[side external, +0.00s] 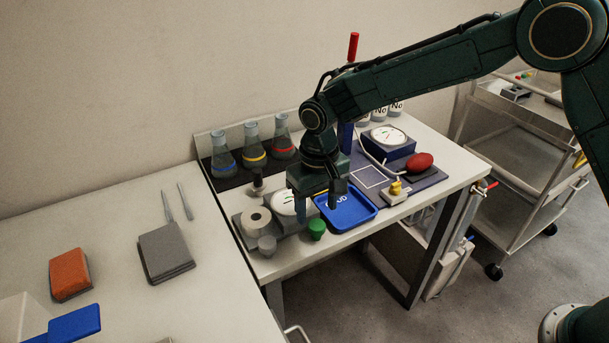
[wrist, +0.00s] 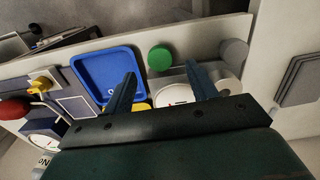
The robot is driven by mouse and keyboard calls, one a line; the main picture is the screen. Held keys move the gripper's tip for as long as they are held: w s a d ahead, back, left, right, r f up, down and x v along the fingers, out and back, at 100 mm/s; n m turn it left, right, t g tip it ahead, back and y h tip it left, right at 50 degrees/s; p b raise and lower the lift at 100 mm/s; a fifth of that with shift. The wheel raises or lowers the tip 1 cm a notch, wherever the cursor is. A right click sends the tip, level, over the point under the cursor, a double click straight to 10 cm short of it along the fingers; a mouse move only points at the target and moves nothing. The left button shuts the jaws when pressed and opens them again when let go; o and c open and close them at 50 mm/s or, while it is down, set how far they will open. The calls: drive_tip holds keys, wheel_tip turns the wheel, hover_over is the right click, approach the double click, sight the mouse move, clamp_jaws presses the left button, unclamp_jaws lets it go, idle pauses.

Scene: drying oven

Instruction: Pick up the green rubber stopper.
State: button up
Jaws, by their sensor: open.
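The green rubber stopper (side external: 317,229) stands on the white bench near its front edge, just in front of the left corner of the blue tray (side external: 362,216). In the wrist view the stopper (wrist: 160,58) shows its round top, beside the tray (wrist: 90,54). My gripper (side external: 316,200) is above the bench, behind and above the stopper. In the wrist view my gripper's two fingers (wrist: 159,82) are spread apart with nothing held between them. The stopper lies a little beyond the fingertips, between their lines.
A grey stopper (side external: 267,245) and a beige roll (side external: 256,220) stand left of the green stopper. A round white dial (side external: 286,203) lies under my gripper. Several flasks (side external: 254,149) stand at the back. A yellow item (side external: 396,189) and a red bulb (side external: 419,162) are at the right.

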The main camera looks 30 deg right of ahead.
sight(317, 224)
drive_tip(key=shift+f, duration=0.5)
drive_tip(key=shift+f, duration=0.1)
drive_tip(key=shift+s+f, duration=0.1)
drive_tip(key=shift+f, duration=2.4)
drive_tip(key=c, duration=1)
